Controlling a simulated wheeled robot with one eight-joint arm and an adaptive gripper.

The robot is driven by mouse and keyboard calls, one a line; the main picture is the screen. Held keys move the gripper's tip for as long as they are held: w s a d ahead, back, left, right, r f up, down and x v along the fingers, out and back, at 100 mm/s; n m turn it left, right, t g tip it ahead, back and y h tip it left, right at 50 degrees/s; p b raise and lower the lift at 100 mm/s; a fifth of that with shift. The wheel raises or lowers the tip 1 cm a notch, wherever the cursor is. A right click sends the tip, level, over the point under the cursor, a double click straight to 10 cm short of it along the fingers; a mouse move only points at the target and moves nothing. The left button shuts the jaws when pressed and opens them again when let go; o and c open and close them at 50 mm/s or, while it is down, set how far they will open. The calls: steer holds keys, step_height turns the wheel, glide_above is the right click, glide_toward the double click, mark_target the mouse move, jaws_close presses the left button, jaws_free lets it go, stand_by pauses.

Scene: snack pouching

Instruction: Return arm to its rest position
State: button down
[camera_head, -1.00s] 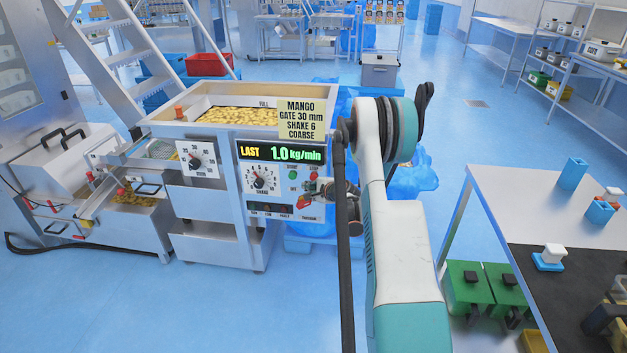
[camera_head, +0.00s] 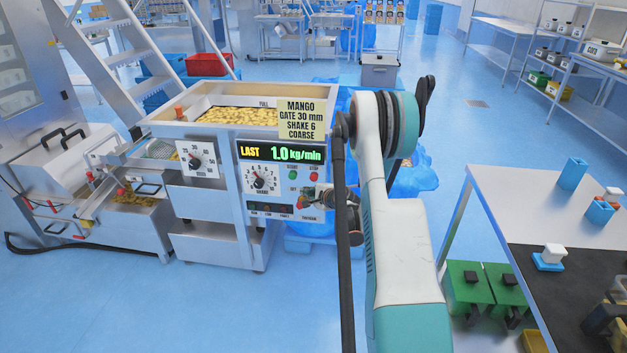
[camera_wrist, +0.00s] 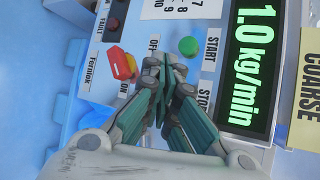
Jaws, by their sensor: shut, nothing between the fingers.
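My arm reaches forward to the control panel of the mango feeder (camera_head: 215,222). My gripper (camera_wrist: 165,70) is shut and empty, its fingertips together in front of the panel. In the wrist view the red and yellow rotary switch (camera_wrist: 122,66) is just left of the fingertips, and the green start button (camera_wrist: 188,46) is just right of them. I cannot tell whether the fingertips touch the panel. The stop button is hidden behind the fingers in that view. The display (camera_head: 282,153) reads "LAST 1.0 kg/min". In the head view the gripper (camera_head: 312,197) is small and partly behind my arm.
A hopper (camera_head: 240,114) of mango pieces tops the feeder, with a label card (camera_head: 301,118) at its right corner. A table (camera_head: 535,200) with a dark mat stands at right, green bins (camera_head: 470,290) beneath it.

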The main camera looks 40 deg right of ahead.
stand_by(0.3)
steer(key=s+a+r+n+g+y, duration=0.1)
steer(key=s+a+r+n, duration=0.1)
steer(key=a+r+n, duration=0.55)
steer(key=s+a+r+n+g+y, duration=0.15)
steer(key=a+r, duration=0.35)
steer(key=a, duration=0.6)
steer(key=s+a+r+n, duration=0.2)
steer(key=a+r+n, duration=0.35)
steer(key=a, duration=0.35)
steer(key=s+a+r+n+g, duration=0.1)
steer(key=s+a+r+n, duration=0.45)
steer(key=s+a, duration=0.5)
steer(key=s+a+n+g, duration=0.1)
steer(key=s+a, duration=0.1)
steer(key=s, duration=0.7)
steer(key=s+a+n+g, duration=0.1)
steer(key=s+a+n, duration=0.1)
steer(key=s, duration=0.6)
steer(key=shift+s+r+n, duration=0.3)
steer(key=shift+s+r, duration=0.05)
steer(key=shift+r, duration=0.05)
steer(key=shift+d, duration=0.15)
